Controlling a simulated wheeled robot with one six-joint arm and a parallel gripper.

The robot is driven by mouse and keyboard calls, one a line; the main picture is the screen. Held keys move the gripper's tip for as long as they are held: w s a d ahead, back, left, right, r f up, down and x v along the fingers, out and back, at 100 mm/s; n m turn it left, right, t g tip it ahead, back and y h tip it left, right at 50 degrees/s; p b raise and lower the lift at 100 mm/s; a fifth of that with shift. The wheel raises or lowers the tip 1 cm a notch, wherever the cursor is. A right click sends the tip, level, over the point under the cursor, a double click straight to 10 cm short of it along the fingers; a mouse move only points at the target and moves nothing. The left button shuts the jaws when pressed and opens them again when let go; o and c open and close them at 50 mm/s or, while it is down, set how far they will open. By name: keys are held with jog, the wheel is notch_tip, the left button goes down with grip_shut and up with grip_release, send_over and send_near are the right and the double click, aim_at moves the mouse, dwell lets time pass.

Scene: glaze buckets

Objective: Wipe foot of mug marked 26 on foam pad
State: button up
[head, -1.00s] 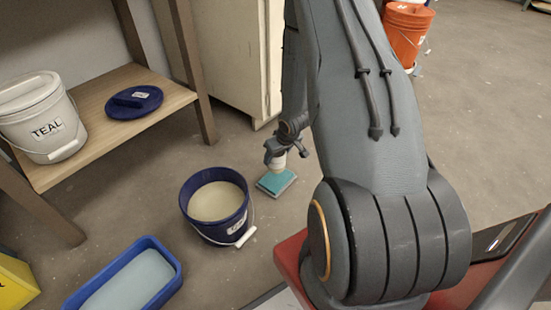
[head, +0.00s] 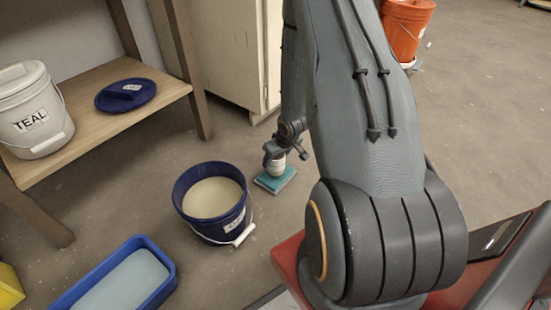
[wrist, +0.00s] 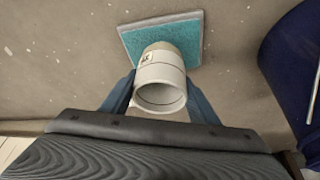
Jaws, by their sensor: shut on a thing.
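The mug (wrist: 160,82) is pale grey-white with a small label on its side; the number on it is too small to read. My gripper (head: 283,152) is shut on the mug, with a blue-grey finger on each side of it in the wrist view (wrist: 160,100). The mug's open mouth faces the wrist camera and its foot points down at the foam pad. The teal foam pad (head: 275,180) lies on the floor under the mug and also shows in the wrist view (wrist: 190,42). The mug's foot is hidden, so I cannot tell whether it touches the pad.
A blue bucket (head: 228,222) of pale glaze stands left of the pad. A blue tray (head: 171,279) lies nearer. A shelf (head: 70,158) holds a bucket marked TEAL (head: 25,118) and a blue lid (head: 125,95). An orange bucket (head: 408,22) stands far right.

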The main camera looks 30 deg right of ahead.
aim_at(270, 166)
jog(key=shift+f, duration=0.6)
dwell(0.6)
